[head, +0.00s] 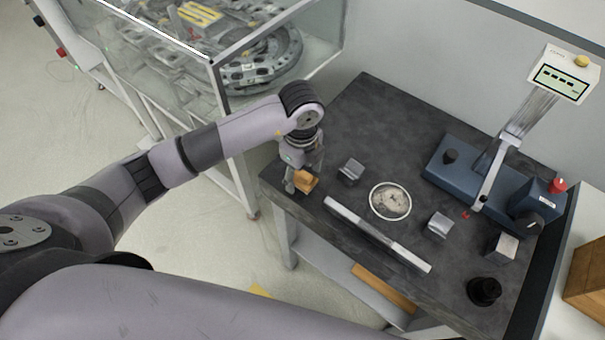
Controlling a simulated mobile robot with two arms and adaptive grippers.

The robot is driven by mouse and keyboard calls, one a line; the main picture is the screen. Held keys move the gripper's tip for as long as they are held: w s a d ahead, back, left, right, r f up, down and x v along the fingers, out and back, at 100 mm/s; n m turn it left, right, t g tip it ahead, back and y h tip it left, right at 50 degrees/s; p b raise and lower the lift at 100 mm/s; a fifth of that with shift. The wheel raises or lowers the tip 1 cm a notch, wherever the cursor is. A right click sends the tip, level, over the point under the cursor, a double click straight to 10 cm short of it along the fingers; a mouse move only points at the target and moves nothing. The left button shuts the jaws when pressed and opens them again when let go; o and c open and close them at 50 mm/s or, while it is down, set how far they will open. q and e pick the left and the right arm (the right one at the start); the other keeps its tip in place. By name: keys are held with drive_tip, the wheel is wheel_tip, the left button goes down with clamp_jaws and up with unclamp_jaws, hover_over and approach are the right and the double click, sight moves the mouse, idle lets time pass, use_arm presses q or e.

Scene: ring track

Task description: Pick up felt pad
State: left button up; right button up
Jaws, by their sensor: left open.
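A small orange-brown block (306,180), which looks like the felt pad, sits near the left edge of the dark bench top (348,118). My left gripper (294,187) points down right beside it and is open. Its fingers overlap the pad's left side in the picture, so I cannot tell whether they touch it or stand around it. Part of the pad is hidden by the gripper. My right gripper is out of view.
Small metal blocks (438,225), a round pale dish (390,201) and a long metal bar (376,234) lie close by. A blue instrument (455,170) stands at the back right, a black knob-like piece (484,291) at the front. A glass-walled case (285,80) borders the bench's left.

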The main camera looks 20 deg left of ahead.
sight(302, 172)
use_arm(q)
drive_tip(key=shift+f, duration=0.3)
drive_tip(key=shift+c, duration=0.4)
drive_tip(key=c, duration=1.2)
drive_tip(key=shift+o, duration=0.2)
drive_tip(key=shift+r, duration=0.1)
wheel_tip(302, 172, up, 9)
drive_tip(key=shift+w+f+b, duration=0.15)
drive_tip(key=shift+f+b, duration=0.05)
drive_tip(key=shift+b, duration=0.55)
wheel_tip(302, 172, up, 11)
drive_tip(key=p, duration=0.1)
drive_tip(key=shift+r, duration=0.15)
